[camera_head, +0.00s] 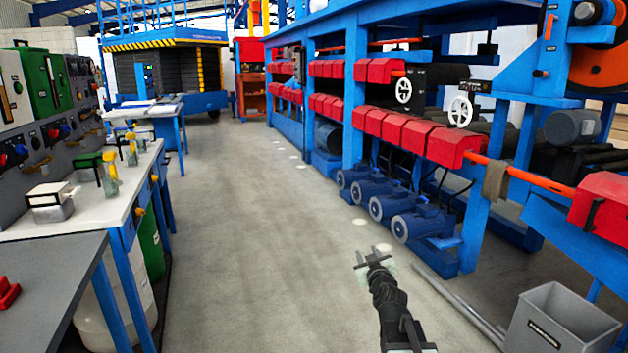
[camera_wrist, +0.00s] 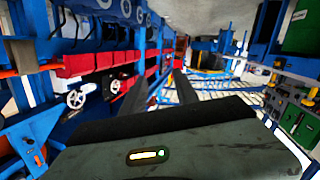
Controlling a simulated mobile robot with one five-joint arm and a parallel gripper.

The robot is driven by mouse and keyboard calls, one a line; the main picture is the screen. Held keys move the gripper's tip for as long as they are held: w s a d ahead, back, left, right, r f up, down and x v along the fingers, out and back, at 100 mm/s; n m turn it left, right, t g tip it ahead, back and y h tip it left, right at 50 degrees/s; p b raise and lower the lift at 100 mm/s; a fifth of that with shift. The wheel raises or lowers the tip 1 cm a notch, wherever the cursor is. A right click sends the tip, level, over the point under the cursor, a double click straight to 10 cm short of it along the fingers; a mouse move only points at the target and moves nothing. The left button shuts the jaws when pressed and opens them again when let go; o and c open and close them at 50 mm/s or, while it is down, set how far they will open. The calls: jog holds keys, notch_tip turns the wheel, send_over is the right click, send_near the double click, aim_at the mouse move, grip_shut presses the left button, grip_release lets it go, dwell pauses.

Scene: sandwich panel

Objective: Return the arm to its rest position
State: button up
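My gripper (camera_head: 370,258) is in the lower middle of the head view, at the end of my dark arm, which reaches forward over the grey floor. Its two fingers are spread apart with nothing between them. In the wrist view, the two dark fingers of my gripper (camera_wrist: 160,85) also stand apart with an empty gap. The wrist picture is turned, with the floor toward the top. My gripper appears to touch nothing.
The grey floor (camera_head: 250,225) of the aisle is clear. Left are workbenches (camera_head: 100,205) with panels. Right is a blue frame (camera_head: 355,80) with red covers (camera_head: 400,130) and blue motors (camera_head: 420,222). A grey bin (camera_head: 560,322) stands at lower right, beside metal rods (camera_head: 460,305).

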jog(key=s+a+f+n+g+y, duration=0.1)
jog(key=s+a+f+g, duration=0.2)
jog(key=s+f, duration=0.15)
jog(key=s+a+f+g+y, duration=0.1)
jog(key=s+a+f+g, duration=0.1)
jog(key=s+f+g, duration=0.3)
jog(key=s+d+f+m+g+h, duration=0.2)
jog(key=s+f+g, duration=0.25)
jog(key=s, duration=0.45)
jog(key=s+d+f+m+g+h, duration=0.1)
jog(key=s+d+f+m+g, duration=0.2)
jog(key=s+f, duration=0.45)
notch_tip(320, 180, up, 40)
jog(key=s+g+p, duration=0.1)
jog(key=p, duration=3.7)
jog(key=shift+s+a+f, duration=0.2)
jog(key=shift+s+a, duration=0.1)
jog(key=shift+s, duration=0.05)
jog(key=shift+f, duration=0.1)
